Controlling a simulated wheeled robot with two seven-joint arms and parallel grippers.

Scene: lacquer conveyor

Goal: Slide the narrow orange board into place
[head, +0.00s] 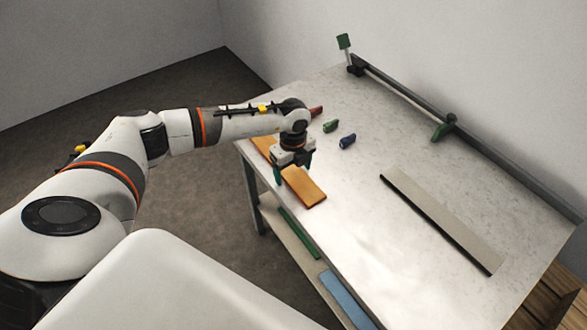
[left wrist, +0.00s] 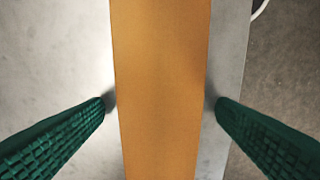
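The narrow orange board (head: 306,191) lies flat on the pale table, along its left edge. My left gripper (head: 292,176) is over the middle of the board and hides part of it in the head view. In the left wrist view the board (left wrist: 161,90) runs from top to bottom between the two green fingers of my left gripper (left wrist: 161,106). One fingertip is on each side of the board, close to its long edges, with a small gap on both sides. The gripper is open. My right gripper is not in view.
Green (head: 331,126) and blue (head: 347,141) blocks and a red piece (head: 317,111) lie behind the gripper. A long grey strip (head: 440,216) lies on the right. A rail (head: 490,158) with a green clamp (head: 440,132) runs along the back. The table between board and strip is clear.

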